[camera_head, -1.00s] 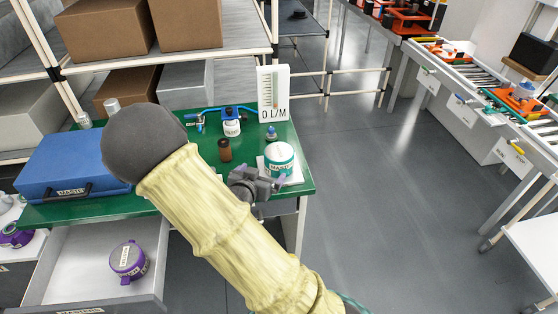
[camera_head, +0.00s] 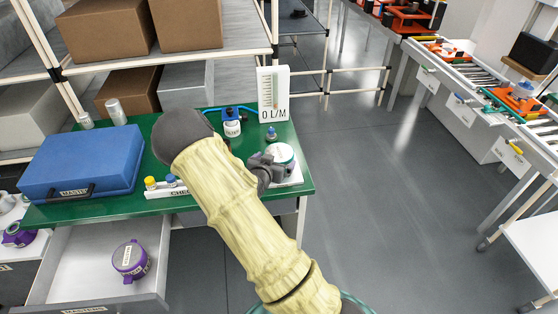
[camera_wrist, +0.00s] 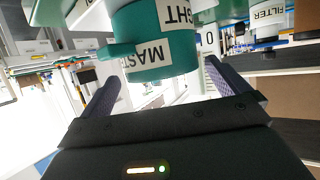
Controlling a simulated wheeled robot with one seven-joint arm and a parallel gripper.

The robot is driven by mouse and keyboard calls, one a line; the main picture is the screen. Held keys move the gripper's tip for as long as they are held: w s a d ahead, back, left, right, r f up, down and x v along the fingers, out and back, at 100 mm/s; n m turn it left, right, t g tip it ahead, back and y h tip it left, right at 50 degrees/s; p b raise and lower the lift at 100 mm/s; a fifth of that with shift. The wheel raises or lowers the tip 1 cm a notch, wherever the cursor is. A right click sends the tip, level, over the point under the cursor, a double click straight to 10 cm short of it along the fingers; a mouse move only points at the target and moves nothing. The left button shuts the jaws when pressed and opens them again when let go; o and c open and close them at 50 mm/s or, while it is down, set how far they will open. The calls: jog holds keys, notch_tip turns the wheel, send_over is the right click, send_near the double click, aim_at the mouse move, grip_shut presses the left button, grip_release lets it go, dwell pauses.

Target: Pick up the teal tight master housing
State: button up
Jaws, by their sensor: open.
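The teal tight master housing (camera_head: 281,151) has a white label band and stands on a white plate at the right end of the green table.
A flow gauge (camera_head: 274,95) and a white-and-blue filter (camera_head: 232,124) stand behind the housing. A blue case (camera_head: 82,163) lies on the table's left. A purple housing (camera_head: 131,260) sits in the open drawer (camera_head: 72,262). The floor to the right is clear.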

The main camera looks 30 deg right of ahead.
aim_at(279, 155)
jog(key=shift+p+x, duration=0.95)
jog(key=shift+x, duration=1.7)
jog(key=shift+r, duration=0.1)
jog(key=c, duration=1.1)
jog(key=shift+r, duration=0.1)
notch_tip(279, 155, up, 10)
jog(key=shift+f+b, duration=0.1)
jog(key=shift+b, duration=0.7)
